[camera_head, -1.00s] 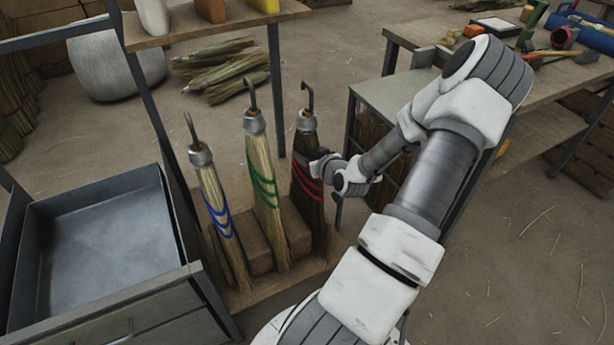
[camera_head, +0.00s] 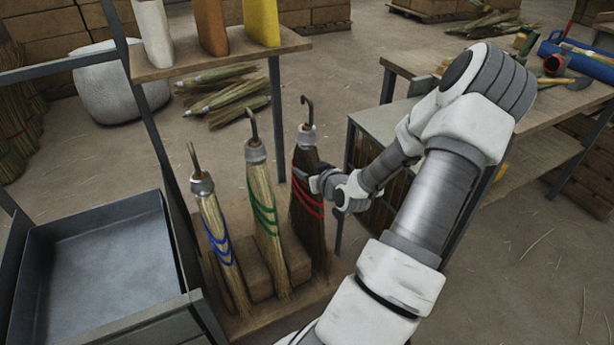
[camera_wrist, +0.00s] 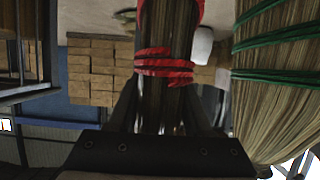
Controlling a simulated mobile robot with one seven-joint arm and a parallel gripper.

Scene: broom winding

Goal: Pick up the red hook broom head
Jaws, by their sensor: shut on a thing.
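The red hook broom head (camera_head: 308,215) is a dark bundle with red bands, a metal collar and a dark hook on top. It stands upright at the right end of the row in the head view. My gripper (camera_head: 318,183) is shut on it from the right, just below the collar. In the wrist view the red-banded broom head (camera_wrist: 165,68) runs between the fingers (camera_wrist: 168,115). The bottom of the broom head is partly hidden near the rack in the head view.
The green-banded broom head (camera_head: 262,205) stands close on the left, and the blue-banded one (camera_head: 214,232) beyond it. A wooden rack base (camera_head: 255,322) is below. A shelf (camera_head: 200,55) is above left, a metal tray (camera_head: 95,265) at left, a workbench (camera_head: 540,150) at right.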

